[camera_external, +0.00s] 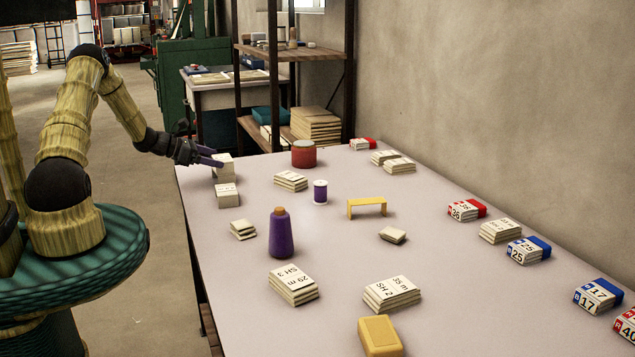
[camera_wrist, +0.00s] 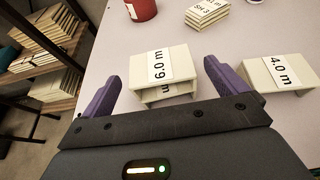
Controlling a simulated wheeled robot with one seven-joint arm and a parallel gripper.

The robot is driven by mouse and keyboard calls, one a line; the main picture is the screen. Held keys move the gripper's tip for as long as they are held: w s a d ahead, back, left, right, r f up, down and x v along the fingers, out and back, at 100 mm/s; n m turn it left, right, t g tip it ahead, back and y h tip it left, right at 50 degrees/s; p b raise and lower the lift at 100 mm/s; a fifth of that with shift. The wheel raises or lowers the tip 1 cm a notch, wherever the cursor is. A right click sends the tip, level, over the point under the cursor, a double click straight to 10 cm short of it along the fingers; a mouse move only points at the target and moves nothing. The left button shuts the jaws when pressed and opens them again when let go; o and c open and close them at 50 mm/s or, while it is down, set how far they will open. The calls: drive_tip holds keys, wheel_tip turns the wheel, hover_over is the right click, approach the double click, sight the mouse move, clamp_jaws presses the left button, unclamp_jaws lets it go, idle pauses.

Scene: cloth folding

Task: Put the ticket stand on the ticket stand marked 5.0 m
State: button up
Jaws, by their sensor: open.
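A cream ticket stand marked 6.0 m (camera_wrist: 165,66) sits between the purple fingers of my gripper (camera_wrist: 160,74) in the wrist view. The fingers are open, one on each side; I cannot tell whether they touch it. Another cream stand (camera_wrist: 166,92) shows beneath it, so the two look stacked; its marking is hidden. In the external view my gripper (camera_external: 214,157) is at this pale stack (camera_external: 224,167) on the table's far left edge. A stand marked 4.0 m (camera_wrist: 276,76) is beside it, also seen in the external view (camera_external: 228,195). No 5.0 m marking is readable.
The table (camera_external: 335,255) holds several card stacks (camera_external: 291,181), a red tin (camera_external: 304,153), a purple-and-white spool (camera_external: 320,192), a purple cone (camera_external: 281,233), a yellow bridge (camera_external: 366,205) and a yellow block (camera_external: 380,336). A shelf (camera_external: 290,90) stands behind the table's far end.

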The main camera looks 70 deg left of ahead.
drive_tip(key=v, duration=0.7)
drive_tip(key=shift+s, duration=0.25)
drive_tip(key=shift+r, duration=0.2)
drive_tip(key=w+d+m+g+h, duration=0.1)
drive_tip(key=w+d+m+g, duration=0.1)
drive_tip(key=d, duration=0.4)
drive_tip(key=w+d+m+g+h, duration=0.2)
drive_tip(key=w+d+m, duration=0.2)
drive_tip(key=d, duration=0.3)
drive_tip(key=w+d+m+g+h, duration=0.1)
drive_tip(key=w+d+m, duration=0.2)
drive_tip(key=d, duration=0.3)
drive_tip(key=shift+d+r+m+g+h, duration=0.3)
drive_tip(key=shift+r+m+g, duration=0.1)
drive_tip(key=shift+m, duration=0.2)
drive_tip(key=s+d+r+m+g+y, duration=0.1)
drive_tip(key=s+d+r+m, duration=0.1)
drive_tip(key=d+m, duration=0.6)
drive_tip(key=s+d+r+m+g+y, duration=0.2)
drive_tip(key=s+d+m, duration=0.1)
drive_tip(key=d+m, duration=0.6)
drive_tip(key=s+d+r+m+g+y, duration=0.1)
drive_tip(key=s+d+r+m+g, duration=0.1)
drive_tip(key=d+m, duration=0.6)
drive_tip(key=s+d, duration=0.1)
drive_tip(key=d, duration=0.4)
drive_tip(key=shift+d+m+y, duration=0.2)
drive_tip(key=shift+m+y, duration=0.1)
drive_tip(key=shift+m, duration=0.1)
